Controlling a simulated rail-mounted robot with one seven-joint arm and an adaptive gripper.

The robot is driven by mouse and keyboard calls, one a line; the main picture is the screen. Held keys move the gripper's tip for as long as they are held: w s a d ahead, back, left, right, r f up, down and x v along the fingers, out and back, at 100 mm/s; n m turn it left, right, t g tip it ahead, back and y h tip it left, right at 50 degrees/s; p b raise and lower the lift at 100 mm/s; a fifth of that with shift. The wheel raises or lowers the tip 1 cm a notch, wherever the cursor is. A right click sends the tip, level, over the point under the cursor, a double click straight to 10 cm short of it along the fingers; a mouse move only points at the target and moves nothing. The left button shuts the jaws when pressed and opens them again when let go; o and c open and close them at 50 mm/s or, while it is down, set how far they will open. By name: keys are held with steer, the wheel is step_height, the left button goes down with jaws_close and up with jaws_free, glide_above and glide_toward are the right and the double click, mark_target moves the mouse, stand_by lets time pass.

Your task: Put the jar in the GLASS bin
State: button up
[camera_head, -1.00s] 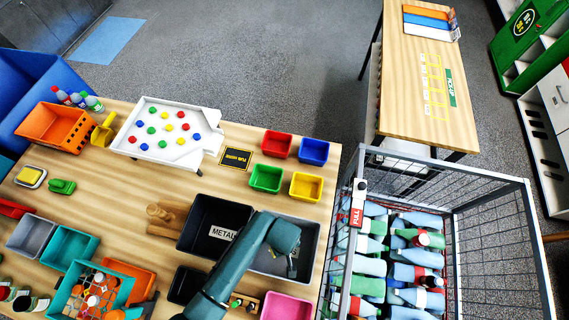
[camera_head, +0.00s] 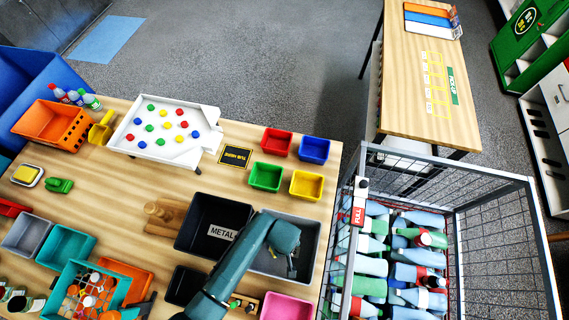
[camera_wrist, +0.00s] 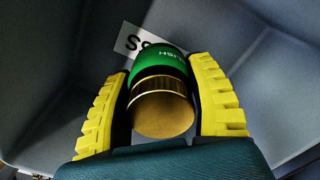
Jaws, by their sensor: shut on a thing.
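The jar (camera_wrist: 161,105), green with a gold lid, is between the yellow fingers of my gripper (camera_wrist: 159,72) in the wrist view. My gripper is shut on it, with the lid end toward the camera. In the head view, my arm reaches over this grey GLASS bin (camera_head: 311,238), right of the black METAL bin. The jar is hidden there. I cannot tell whether it touches the bin floor.
The black METAL bin (camera_head: 190,235) stands directly left. Small red, blue, green and yellow (camera_head: 306,186) bins stand behind. A pink bin (camera_head: 287,308) is in front. A wire cage of bottles (camera_head: 450,172) stands to the right, past the table edge.

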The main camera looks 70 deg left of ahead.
steer(key=shift+f+b, duration=0.85)
steer(key=shift+f, duration=0.6)
steer(key=o, duration=1.3)
steer(key=shift+o, duration=1.2)
step_height(320, 180, up, 10)
steer(key=p, duration=1.1)
step_height(320, 180, up, 6)
steer(key=shift+f, duration=0.2)
steer(key=shift+r, duration=0.25)
